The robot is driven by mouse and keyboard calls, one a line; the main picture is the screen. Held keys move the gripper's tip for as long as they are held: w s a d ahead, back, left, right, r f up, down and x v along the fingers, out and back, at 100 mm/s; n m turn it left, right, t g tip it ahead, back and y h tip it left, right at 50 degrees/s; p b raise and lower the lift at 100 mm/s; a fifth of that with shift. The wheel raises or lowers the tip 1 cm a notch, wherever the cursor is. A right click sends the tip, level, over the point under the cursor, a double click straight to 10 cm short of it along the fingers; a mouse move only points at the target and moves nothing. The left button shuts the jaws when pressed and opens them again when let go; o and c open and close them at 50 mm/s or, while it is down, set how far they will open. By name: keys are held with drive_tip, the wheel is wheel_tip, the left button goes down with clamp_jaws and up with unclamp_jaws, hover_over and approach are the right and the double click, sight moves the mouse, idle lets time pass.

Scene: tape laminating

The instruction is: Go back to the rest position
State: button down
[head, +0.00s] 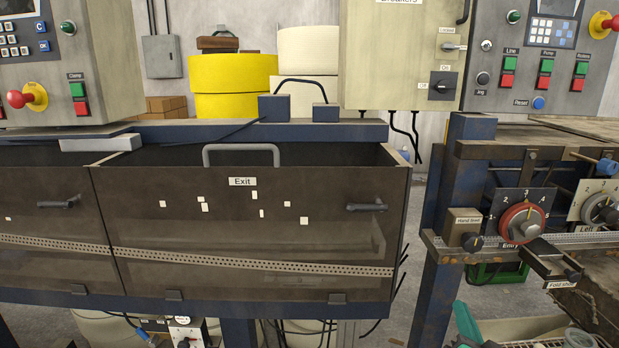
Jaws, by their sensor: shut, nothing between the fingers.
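My gripper and arm do not show in the head view. In front of me stands the laminating machine, with a dark see-through cover (245,215) marked "Exit" and a grey handle (240,148) on its top edge. The cover looks closed. To the right is the "Entry" unit with a red-ringed dial (520,222) and a small "Fold stop" part (552,262) below it.
Control panels (60,65) stand at the upper left and the upper right (540,60). A switch cabinet (405,50) hangs between. Yellow rolls (232,82) stand behind the machine. Loose black cables hang by the gap between the units. A green crate (495,272) is on the floor.

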drive_tip(key=s+a+f+g, duration=0.1)
drive_tip(key=s+a+f, duration=0.6)
drive_tip(key=a+f, duration=0.4)
drive_tip(key=s+a+f+g, duration=0.1)
drive_tip(key=s+a+f, duration=0.65)
drive_tip(key=f, duration=0.55)
drive_tip(key=s+a+n+y, duration=0.1)
drive_tip(key=s+a+n, duration=0.1)
drive_tip(key=s+a, duration=0.3)
drive_tip(key=s+a+n+y, duration=0.1)
drive_tip(key=s+a+n, duration=0.2)
drive_tip(key=s, duration=0.9)
drive_tip(key=s+a+n+y, duration=0.1)
drive_tip(key=s+a+n, duration=0.1)
drive_tip(key=s+a, duration=0.5)
drive_tip(key=shift+s+a+n+g, duration=0.3)
drive_tip(key=shift+s+a, duration=0.1)
drive_tip(key=shift+s, duration=0.7)
drive_tip(key=shift+s, duration=0.15)
drive_tip(key=shift+w, duration=0.2)
drive_tip(key=shift+s, duration=0.1)
